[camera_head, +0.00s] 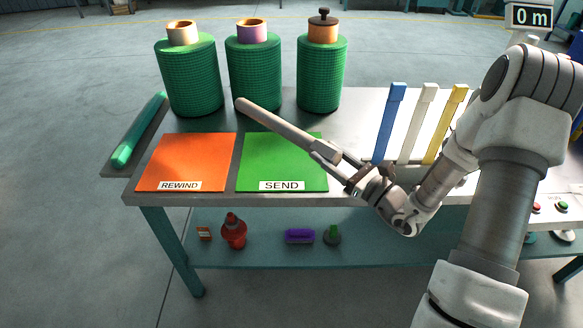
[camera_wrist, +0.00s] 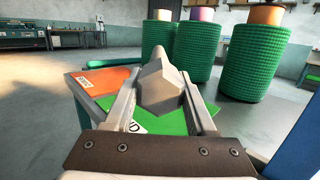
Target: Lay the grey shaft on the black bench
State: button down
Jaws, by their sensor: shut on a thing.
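My gripper (camera_head: 330,156) is shut on the grey shaft (camera_head: 278,124). The shaft is a long, plain rod that points up and left from the jaws, over the green SEND mat (camera_head: 283,152). In the wrist view, the faceted near end of the shaft (camera_wrist: 161,84) sits between the two fingers of my gripper (camera_wrist: 160,102). The shaft looks held above the mat. The bench under it has a grey top (camera_head: 375,188) and teal legs. I see no bench that is clearly black.
Three green netting rolls (camera_head: 255,80) stand at the back left. An orange REWIND mat (camera_head: 187,160) and a green tube (camera_head: 138,130) lie at the left. Small items, including a red bottle (camera_head: 233,232), stand on the lower shelf.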

aim_at(325, 193)
jog(key=shift+f+b, duration=1.65)
jog(key=shift+f, duration=3.2)
jog(key=shift+c, duration=1.1)
grip_release()
jog(key=shift+f, duration=0.2)
